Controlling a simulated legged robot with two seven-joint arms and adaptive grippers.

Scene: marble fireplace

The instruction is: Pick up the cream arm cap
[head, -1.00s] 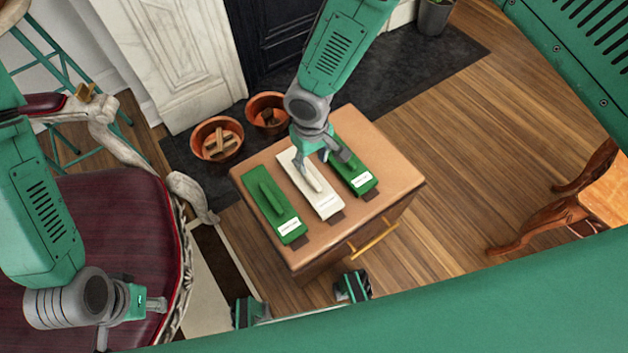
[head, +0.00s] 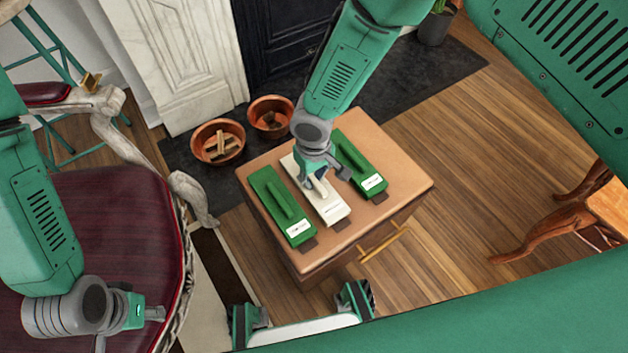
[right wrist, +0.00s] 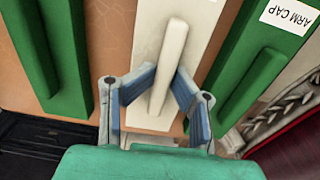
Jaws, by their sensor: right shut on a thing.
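The cream arm cap (head: 333,211) is a flat pale piece with a raised ridge and a white label. It lies between two green caps on the brown cabinet top, and it also shows in the right wrist view (right wrist: 190,28). My right gripper (head: 318,183) comes down over it from the back. In the right wrist view its blue-grey fingers (right wrist: 164,84) are shut on the cap's ridge from both sides. I see no clear gap under the cap. My left gripper (head: 155,314) is away at the lower left, over the red chair; its jaw state is unclear.
A green cap (head: 276,199) lies left of the cream one and another (head: 367,172) lies right, both close. Terracotta pots (head: 217,142) stand behind the cabinet (head: 400,180). A red chair (head: 100,220) is at left.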

